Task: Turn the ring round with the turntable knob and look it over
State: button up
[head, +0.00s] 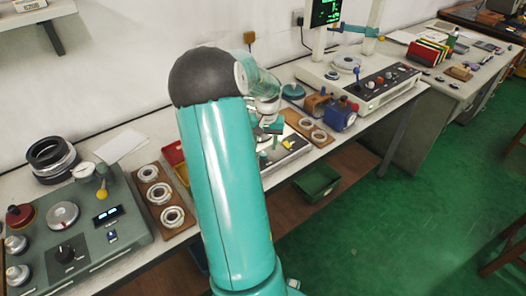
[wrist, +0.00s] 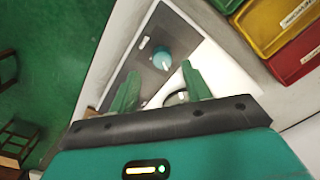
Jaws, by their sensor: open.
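In the wrist view my gripper (wrist: 160,71) is open, with its two green fingers apart and nothing between them. A round teal knob (wrist: 161,60) on a dark panel (wrist: 141,72) shows just beyond the fingertips, apart from them as far as I can tell. A curved pale metal edge (wrist: 177,97) shows by the right finger, mostly hidden; I cannot tell if it is a ring on a turntable. In the head view my arm covers much of the pale-topped unit (head: 290,157) under the gripper.
A wooden board with rings (head: 152,192) lies left of my arm, another (head: 306,124) to the right. In the wrist view, yellow (wrist: 272,25) and red (wrist: 300,55) bins stand at upper right. A green-grey instrument (head: 95,240) and a large pale machine (head: 375,90) flank the work area.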

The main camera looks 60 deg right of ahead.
aim_at(264, 153)
jog(key=f, duration=0.4)
jog(key=shift+w+a+f, duration=0.1)
jog(key=shift+w+f, duration=0.1)
jog(key=shift+w, duration=0.05)
jog(key=c, duration=1)
